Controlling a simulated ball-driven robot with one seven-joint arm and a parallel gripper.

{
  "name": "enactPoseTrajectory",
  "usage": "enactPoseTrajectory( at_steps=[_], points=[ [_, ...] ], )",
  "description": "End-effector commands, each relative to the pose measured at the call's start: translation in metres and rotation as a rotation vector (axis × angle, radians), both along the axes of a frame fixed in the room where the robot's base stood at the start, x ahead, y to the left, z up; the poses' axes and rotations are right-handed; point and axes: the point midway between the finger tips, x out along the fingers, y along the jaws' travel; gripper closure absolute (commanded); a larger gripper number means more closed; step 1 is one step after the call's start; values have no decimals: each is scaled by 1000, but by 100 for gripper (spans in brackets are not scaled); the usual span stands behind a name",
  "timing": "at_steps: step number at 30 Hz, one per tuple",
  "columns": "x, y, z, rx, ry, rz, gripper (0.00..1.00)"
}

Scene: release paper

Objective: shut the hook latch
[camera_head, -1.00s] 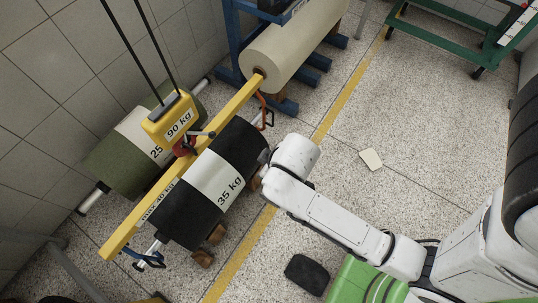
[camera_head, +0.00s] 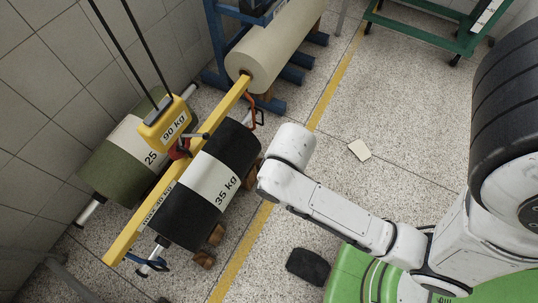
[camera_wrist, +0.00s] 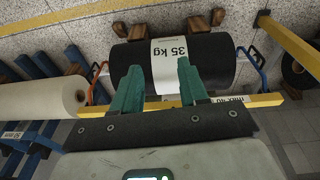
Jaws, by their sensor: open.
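A yellow hoist block (camera_head: 165,124) marked 90 kg hangs on dark lines above a yellow beam (camera_head: 150,202). A red hook part (camera_head: 179,150) with a dark lever sits between block and beam; its latch is too small to read. An orange hook (camera_head: 252,115) is at the beam's far end and a blue hook (camera_head: 153,264) at its near end; the wrist view also shows the orange one (camera_wrist: 96,82) at left and the blue one (camera_wrist: 249,63) at right. My gripper (camera_wrist: 159,66) is open and empty, its green fingers in front of the black roll; my arm hides it in the head view.
The black 35 kg roll (camera_head: 187,212) and a green 25 kg roll (camera_head: 120,165) lie either side of the beam. A beige roll (camera_head: 270,50) rests on a blue rack (camera_head: 217,45). A black object (camera_head: 307,266) lies on the floor.

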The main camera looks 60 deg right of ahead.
Motion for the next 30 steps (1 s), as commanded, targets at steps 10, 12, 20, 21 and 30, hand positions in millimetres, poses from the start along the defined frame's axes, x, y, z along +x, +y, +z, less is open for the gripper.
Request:
enactPoseTrajectory(
  at_steps=[10,12,20,21,30],
  points=[
    [8,-13,-27,-92,-8,-3,91],
    [14,-25,-46,-180,-19,-3,97],
    [55,-66,-96,-619,-87,57,100],
    [62,-69,-100,-688,-102,75,100],
    [123,-50,-123,-1200,-223,283,100]
  ],
)
